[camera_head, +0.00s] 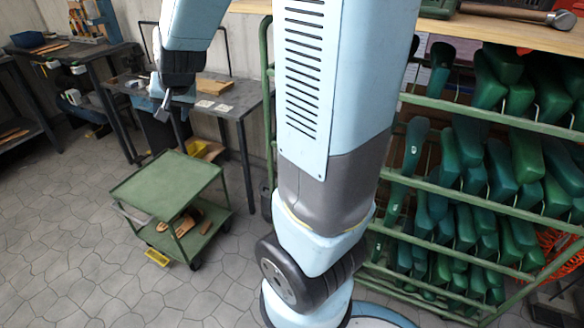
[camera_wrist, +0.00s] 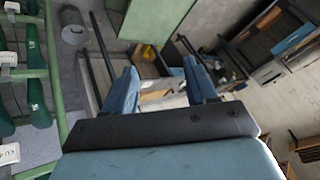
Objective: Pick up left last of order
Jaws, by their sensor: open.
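Many green shoe lasts (camera_head: 463,148) hang in rows on a green rack (camera_head: 455,112) at the right of the head view. Which one is the left last of the order cannot be told. Some dark green lasts (camera_wrist: 37,105) also show at the left edge of the wrist view, by small white tags (camera_wrist: 9,154). My gripper (camera_head: 172,106) is raised at the upper left of the head view, well away from the rack. In the wrist view its two blue fingers (camera_wrist: 161,84) stand wide apart with nothing held between them.
A green two-shelf cart (camera_head: 165,185) stands left on the stone floor, with brown sandal-like pieces on its lower shelf. A dark workbench (camera_head: 232,98) stands behind it. A hammer (camera_head: 535,14) lies on the wooden top above the rack. Open floor lies around the cart.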

